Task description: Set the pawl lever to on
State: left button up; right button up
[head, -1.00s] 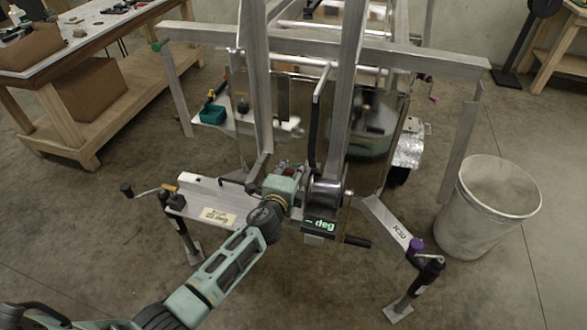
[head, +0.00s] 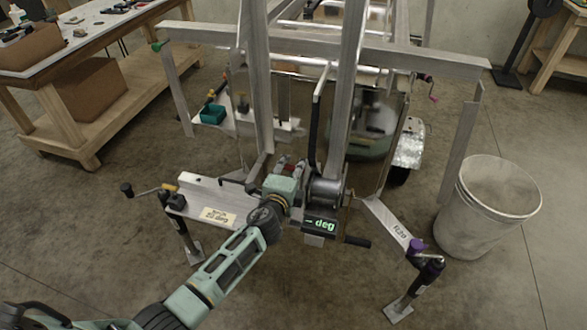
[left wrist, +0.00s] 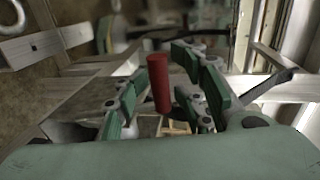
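The pawl lever appears as a red cylindrical grip (left wrist: 158,85) in the left wrist view, upright between my left gripper's fingers. My left gripper (head: 291,166) is beside the winch drum (head: 327,188), on its left side in the head view. In the left wrist view the fingers (left wrist: 165,95) are apart on either side of the red grip. A clear gap shows at the left finger; the right finger is close to the grip, and contact cannot be told. The lever's base is hidden. My right gripper is not in view.
A display reading "deg" (head: 320,224) and a black crank handle (head: 357,242) sit below the drum. Upright aluminium posts (head: 349,90) rise close behind. Jacks stand left (head: 185,230) and right (head: 418,285). A white bucket (head: 487,205) stands on the right.

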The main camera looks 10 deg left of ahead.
pick_arm(q)
jog(key=v, duration=1.2)
jog(key=shift+f, duration=0.1)
jog(key=s+a+f+n+g, duration=0.25)
jog(key=s+f, duration=0.35)
jog(key=f, duration=0.5)
jog(key=s+a+f+n+g, duration=0.1)
jog(key=s+f+n+g, duration=0.35)
jog(key=f, duration=0.75)
jog(key=s+a+f+n+g, duration=0.1)
jog(key=s+a+f, duration=0.1)
jog(key=s+f, duration=0.75)
jog(key=s+f+n+g, duration=0.2)
jog(key=s+f, duration=0.3)
jog(key=s, duration=0.4)
jog(key=s+f+n+g, duration=0.2)
jog(key=s+f, duration=0.3)
jog(key=s, duration=0.5)
jog(key=s+a+f+n+g, duration=0.1)
jog(key=s+f+n, duration=0.3)
jog(key=s, duration=0.6)
jog(key=shift+f+g+y, duration=0.3)
jog(key=shift+f+g, duration=0.5)
jog(key=shift+f, duration=0.1)
